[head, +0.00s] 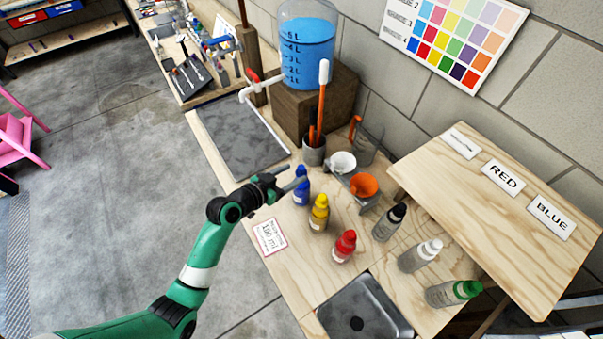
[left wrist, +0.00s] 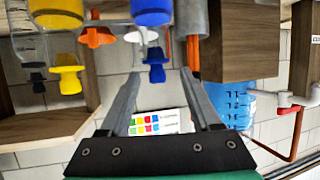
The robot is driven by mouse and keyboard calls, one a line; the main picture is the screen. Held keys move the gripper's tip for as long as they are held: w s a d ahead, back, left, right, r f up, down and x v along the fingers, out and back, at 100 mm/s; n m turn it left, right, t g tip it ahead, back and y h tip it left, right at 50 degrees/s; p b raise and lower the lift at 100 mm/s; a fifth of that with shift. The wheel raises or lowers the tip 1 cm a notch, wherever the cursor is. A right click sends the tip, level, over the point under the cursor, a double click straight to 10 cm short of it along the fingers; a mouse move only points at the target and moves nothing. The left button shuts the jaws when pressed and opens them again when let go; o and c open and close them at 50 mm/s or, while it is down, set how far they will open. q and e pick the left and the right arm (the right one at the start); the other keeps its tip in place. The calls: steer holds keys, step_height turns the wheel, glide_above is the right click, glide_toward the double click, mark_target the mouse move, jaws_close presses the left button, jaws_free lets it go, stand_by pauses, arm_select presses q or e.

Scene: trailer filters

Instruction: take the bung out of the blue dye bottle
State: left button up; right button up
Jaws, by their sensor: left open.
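The blue dye bottle (head: 301,194) stands upright on the wooden bench, at the left end of the front row of bottles. Its blue bung (left wrist: 155,66) is seated in its neck and shows in the left wrist view, where the picture is upside down, with the bottle (left wrist: 152,14) at the top edge. My left gripper (head: 291,178) is open and level with the bottle's top, its fingers pointing toward it. In the left wrist view the bung appears between the fingertips (left wrist: 160,76), with a gap either side. My right gripper is not in view.
The yellow bottle (head: 319,214) stands close beside the blue one, with the red bottle (head: 344,246) further along. White (head: 342,162) and orange (head: 364,186) funnels and a grey cup of tools (head: 313,153) stand behind. A water tank (head: 307,55) sits on a wooden block.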

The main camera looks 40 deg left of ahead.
arm_select(q)
steer(key=x, duration=0.2)
steer(key=b+x, duration=0.1)
steer(key=x, duration=0.4)
steer(key=shift+w+d+r+b, duration=0.25)
steer(key=shift+w+b, duration=0.05)
jaws_close()
